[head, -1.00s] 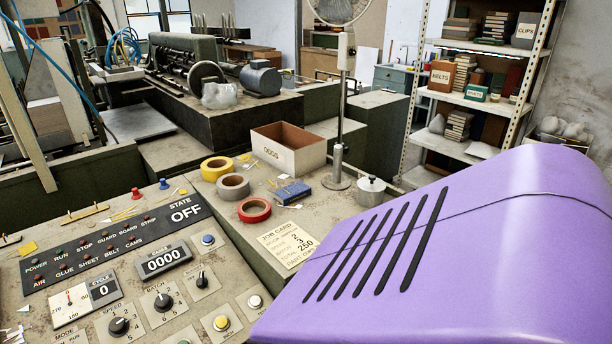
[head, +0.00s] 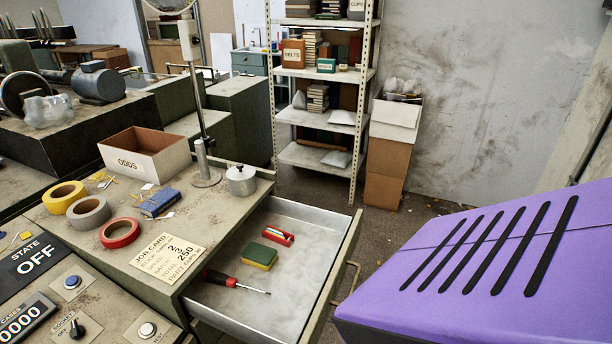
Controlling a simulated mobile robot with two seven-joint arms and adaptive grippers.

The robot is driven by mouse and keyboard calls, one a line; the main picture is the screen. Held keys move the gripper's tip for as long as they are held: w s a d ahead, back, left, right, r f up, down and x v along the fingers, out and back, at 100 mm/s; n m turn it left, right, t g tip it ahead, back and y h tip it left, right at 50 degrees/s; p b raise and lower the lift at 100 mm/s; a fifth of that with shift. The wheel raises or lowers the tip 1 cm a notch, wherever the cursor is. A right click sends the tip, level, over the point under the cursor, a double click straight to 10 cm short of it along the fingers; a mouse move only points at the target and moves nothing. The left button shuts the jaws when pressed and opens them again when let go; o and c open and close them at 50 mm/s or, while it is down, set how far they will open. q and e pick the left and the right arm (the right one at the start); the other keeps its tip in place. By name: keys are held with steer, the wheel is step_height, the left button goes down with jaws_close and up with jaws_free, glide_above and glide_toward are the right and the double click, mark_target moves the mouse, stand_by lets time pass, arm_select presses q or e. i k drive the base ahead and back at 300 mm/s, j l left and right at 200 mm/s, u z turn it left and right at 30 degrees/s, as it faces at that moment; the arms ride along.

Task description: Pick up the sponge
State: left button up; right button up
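The sponge (head: 258,256), green on top with a yellow layer below, lies flat inside an open metal drawer (head: 300,214) in the head view. A red object (head: 278,236) lies just behind it, close to its upper right. A screwdriver (head: 236,283) with a red and black handle lies in front of it. Neither of my grippers shows in the view. A large purple slotted part (head: 470,262), which may be my own, fills the lower right.
The cabinet top holds an ODDS box (head: 146,158), yellow, grey and red tape rolls (head: 119,232), a blue box (head: 159,202), a lidded metal pot (head: 241,180) and a lamp stand. A shelf rack (head: 318,120) and stacked cartons (head: 390,150) stand behind. The drawer's right side is bare.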

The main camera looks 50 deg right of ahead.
mark_target(261, 258)
steer(key=z, duration=1.25)
steer(key=i+l+u, duration=0.2)
steer(key=u, duration=0.3)
